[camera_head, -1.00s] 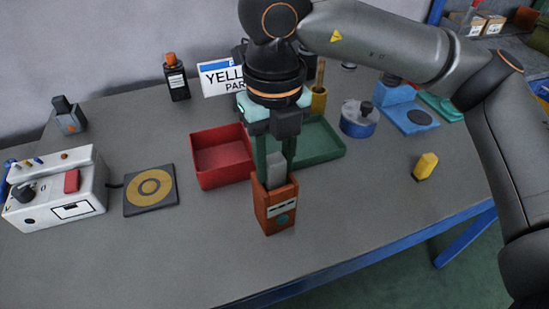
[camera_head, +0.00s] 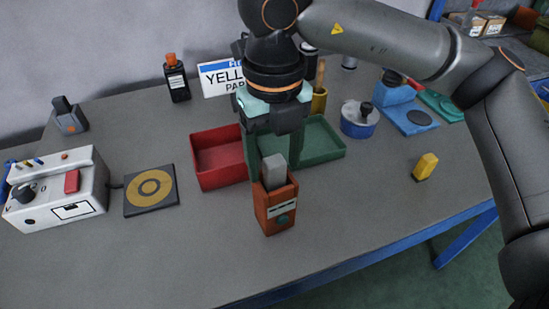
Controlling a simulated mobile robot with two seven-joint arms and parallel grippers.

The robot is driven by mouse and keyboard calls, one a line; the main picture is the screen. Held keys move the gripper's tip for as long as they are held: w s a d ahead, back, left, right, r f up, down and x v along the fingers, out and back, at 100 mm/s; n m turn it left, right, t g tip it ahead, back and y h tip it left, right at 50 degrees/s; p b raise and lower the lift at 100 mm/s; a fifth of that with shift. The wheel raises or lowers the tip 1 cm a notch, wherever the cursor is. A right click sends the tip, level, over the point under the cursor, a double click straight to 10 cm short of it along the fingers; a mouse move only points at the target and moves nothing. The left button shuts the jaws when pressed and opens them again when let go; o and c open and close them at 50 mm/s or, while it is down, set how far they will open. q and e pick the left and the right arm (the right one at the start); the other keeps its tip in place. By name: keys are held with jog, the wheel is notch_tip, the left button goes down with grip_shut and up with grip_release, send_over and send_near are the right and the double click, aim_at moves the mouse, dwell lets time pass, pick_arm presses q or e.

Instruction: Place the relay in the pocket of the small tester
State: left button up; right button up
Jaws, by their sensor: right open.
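The small tester (camera_head: 275,212) is an orange-brown upright box with a pale label strip and a teal round mark on its front. It stands on the table in front of the red and green trays. The relay, a grey block (camera_head: 272,172), stands in the tester's open top pocket, with its upper part sticking out. How deep it sits is hidden. My right gripper (camera_head: 276,152) is open just behind and above the relay, its fingers spread apart. The gripper does not hold the relay. My left gripper is out of view.
A red tray (camera_head: 217,165) and a green tray (camera_head: 325,143) lie behind the tester. A white device (camera_head: 65,205) and a dark pad with a yellow ring (camera_head: 150,190) are at left. A yellow block (camera_head: 425,166) is at right. The table front is clear.

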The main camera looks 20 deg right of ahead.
aim_at(274, 160)
notch_tip(274, 160, up, 11)
jog(key=p, duration=0.1)
jog(key=shift+r, duration=0.15)
